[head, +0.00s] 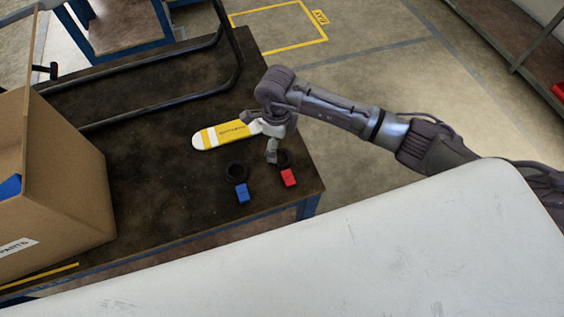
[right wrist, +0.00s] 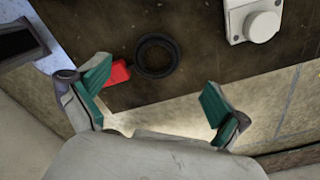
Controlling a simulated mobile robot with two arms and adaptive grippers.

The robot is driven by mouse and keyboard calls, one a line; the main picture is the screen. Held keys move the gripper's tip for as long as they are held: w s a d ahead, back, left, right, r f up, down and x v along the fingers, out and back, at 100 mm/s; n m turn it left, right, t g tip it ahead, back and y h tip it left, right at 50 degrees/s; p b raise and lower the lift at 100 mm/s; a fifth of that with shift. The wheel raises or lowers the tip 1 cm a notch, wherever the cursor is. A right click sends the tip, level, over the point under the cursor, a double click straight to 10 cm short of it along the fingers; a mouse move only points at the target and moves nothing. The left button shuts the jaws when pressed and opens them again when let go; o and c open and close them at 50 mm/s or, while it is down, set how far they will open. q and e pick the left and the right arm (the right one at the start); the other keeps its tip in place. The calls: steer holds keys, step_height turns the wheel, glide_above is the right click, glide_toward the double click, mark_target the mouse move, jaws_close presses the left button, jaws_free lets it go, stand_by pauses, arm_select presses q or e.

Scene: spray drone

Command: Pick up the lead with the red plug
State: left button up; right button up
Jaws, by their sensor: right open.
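The lead with the red plug lies on the dark table; its red plug (head: 289,177) is nearest the front edge, with the coiled black cable (head: 283,153) just behind it. In the right wrist view the red plug (right wrist: 118,72) shows beside the left finger, partly hidden by it, and the black coil (right wrist: 157,56) lies beyond the gap between the fingers. My right gripper (head: 260,136) is open and empty, above the table just behind and left of the red-plug lead. It also shows in the right wrist view (right wrist: 155,87). My left gripper is out of view.
A similar lead with a blue plug (head: 242,193) lies to the left of the red one. A yellow-and-white labelled piece (head: 215,135) lies behind them. A cardboard box (head: 62,170) and a black tubular frame (head: 160,97) take up the table's left and back.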

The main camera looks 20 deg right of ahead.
mark_target(279, 156)
steer(key=f, duration=0.4)
steer(key=shift+s+d+f+p, duration=0.1)
steer(key=shift+s+f+p, duration=0.25)
steer(key=shift+s+f, duration=0.05)
steer(key=shift+w+f, duration=0.1)
steer(key=shift+f, duration=0.3)
steer(key=c, duration=1.1)
steer(key=shift+r, duration=0.15)
